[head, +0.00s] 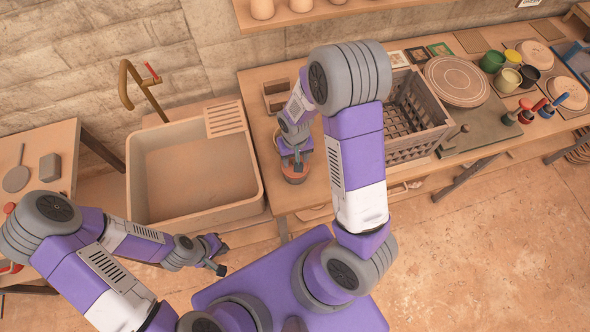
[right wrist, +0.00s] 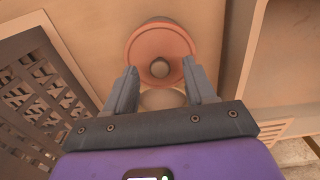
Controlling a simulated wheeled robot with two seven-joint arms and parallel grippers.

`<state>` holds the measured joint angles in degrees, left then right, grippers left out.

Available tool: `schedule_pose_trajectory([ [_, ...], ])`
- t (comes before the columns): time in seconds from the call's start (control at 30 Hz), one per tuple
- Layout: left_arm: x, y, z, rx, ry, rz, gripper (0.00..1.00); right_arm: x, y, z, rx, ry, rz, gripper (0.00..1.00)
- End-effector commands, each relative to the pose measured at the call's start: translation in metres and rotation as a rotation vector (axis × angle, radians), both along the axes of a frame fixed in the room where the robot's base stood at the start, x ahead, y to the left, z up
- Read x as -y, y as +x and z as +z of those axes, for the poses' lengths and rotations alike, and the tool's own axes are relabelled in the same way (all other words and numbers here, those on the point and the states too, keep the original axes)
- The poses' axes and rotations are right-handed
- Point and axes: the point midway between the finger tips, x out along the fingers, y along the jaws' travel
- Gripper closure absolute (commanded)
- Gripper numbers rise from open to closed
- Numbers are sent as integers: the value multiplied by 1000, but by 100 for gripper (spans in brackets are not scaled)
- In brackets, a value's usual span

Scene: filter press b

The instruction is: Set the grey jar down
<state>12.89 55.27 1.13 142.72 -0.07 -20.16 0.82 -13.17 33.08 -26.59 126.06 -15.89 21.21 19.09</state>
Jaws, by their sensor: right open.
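My right gripper (head: 294,160) is over the wooden worktop just right of the sink, at a reddish round pot (head: 294,175). In the right wrist view its jaws (right wrist: 161,88) are apart. A reddish round piece with a knob (right wrist: 160,68) lies just beyond the fingertips. A pale rounded thing (right wrist: 161,99) shows between the fingers, partly hidden by the gripper. I cannot tell whether either is the grey jar. My left gripper (head: 219,256) is open and empty in front of the sink's right front corner.
The sink (head: 190,170) is left of the worktop. A grey slatted crate (head: 418,140) stands to the right of my right forearm. An open wooden box (head: 277,95) is behind the right gripper. Small pots and a round wheel (head: 456,80) are farther right.

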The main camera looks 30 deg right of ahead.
Motion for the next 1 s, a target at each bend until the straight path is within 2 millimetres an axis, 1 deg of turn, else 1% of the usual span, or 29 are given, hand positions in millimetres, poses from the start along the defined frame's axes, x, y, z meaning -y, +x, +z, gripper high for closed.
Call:
schedule_pose_trajectory([
  [0.23, 0, 0, 0, 0, 0, 0, 100, 0, 0, -1, 1, 1, 0, 45],
  [0.5, 0, 0, 0, 1, 0, 0, 100, 0, 0, -1, 1, 1, 0, 86],
  [0.6, 0, 0, 0, 0, 0, 0, 100, 0, 0, -1, 1, 1, 0, 100],
  [1.0, 0, 0, 0, 0, 0, 0, 100, 0, 1, 0, 2, 1, 0, 100],
])
